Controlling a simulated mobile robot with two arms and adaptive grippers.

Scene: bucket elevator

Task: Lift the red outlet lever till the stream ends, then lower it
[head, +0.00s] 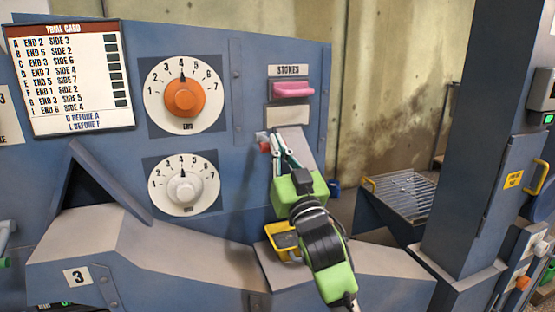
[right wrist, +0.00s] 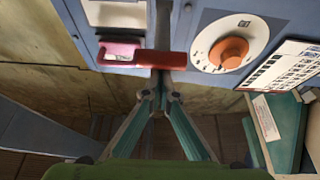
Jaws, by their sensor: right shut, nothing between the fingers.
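The red outlet lever (right wrist: 145,58) shows as a red bar across the top of the right wrist view. In the head view only a small red part (head: 264,147) shows beside my fingertips. My right gripper (head: 276,140) is shut and empty, its tips right at the lever. A grey chute (head: 300,147) lies behind my gripper. No stream can be made out. My left gripper is not in view.
A yellow bucket (head: 284,239) sits below my right gripper, partly hidden by my arm. A pink handle (head: 293,90) under the STONES label is above. An orange dial (head: 184,97) and a white dial (head: 184,190) are left. A wire grate (head: 402,190) stands right.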

